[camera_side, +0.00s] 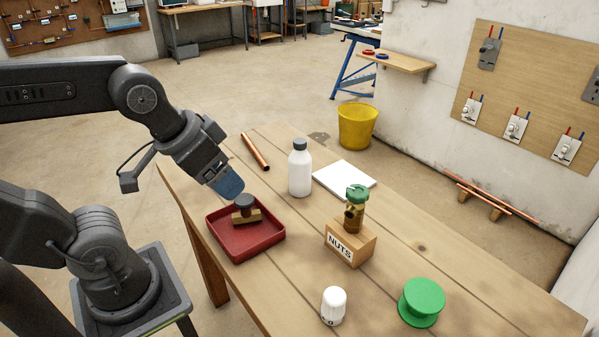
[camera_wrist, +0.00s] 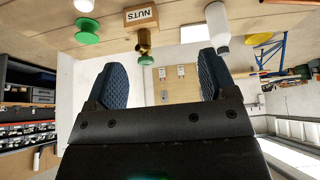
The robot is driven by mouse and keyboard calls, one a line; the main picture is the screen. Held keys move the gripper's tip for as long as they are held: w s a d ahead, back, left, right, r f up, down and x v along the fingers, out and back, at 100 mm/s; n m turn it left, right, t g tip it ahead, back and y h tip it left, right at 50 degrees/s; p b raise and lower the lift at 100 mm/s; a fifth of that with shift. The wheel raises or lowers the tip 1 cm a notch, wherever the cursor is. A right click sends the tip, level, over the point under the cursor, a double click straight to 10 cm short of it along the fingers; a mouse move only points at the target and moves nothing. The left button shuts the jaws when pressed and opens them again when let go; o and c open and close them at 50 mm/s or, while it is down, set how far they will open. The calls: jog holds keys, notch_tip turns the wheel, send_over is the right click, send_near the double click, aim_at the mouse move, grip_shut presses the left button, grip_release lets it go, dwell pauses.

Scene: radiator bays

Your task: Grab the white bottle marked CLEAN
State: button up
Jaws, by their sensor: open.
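The white bottle (camera_side: 300,175) with a dark cap stands upright on the wooden table, right of my gripper in the side view. No CLEAN marking is readable on its visible face. It also shows upside down at the top of the wrist view (camera_wrist: 215,20), near the right finger. My gripper (camera_side: 229,186) is open and empty, its blue pads just above the red tray and apart from the bottle. In the wrist view both blue fingers (camera_wrist: 160,75) are spread wide with nothing between them at their tips.
The red tray (camera_side: 247,246) holds a brass fitting with a dark knob (camera_side: 245,208). A NUTS box (camera_side: 350,245) bears a brass valve with a green cap (camera_side: 355,205). A copper pipe (camera_side: 255,151), white pad (camera_side: 344,180), white knob (camera_side: 333,305) and green spool (camera_side: 420,302) lie around the table.

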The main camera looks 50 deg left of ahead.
jog(key=o, duration=0.3)
jog(key=n+g+y, duration=0.3)
jog(key=n, duration=0.7)
send_over(300, 141)
jog(key=s+d, duration=0.3)
notch_tip(300, 141, down, 2)
jog(key=x, duration=1.4)
jog(key=shift+w+r, duration=0.15)
jog(key=shift+w, duration=0.1)
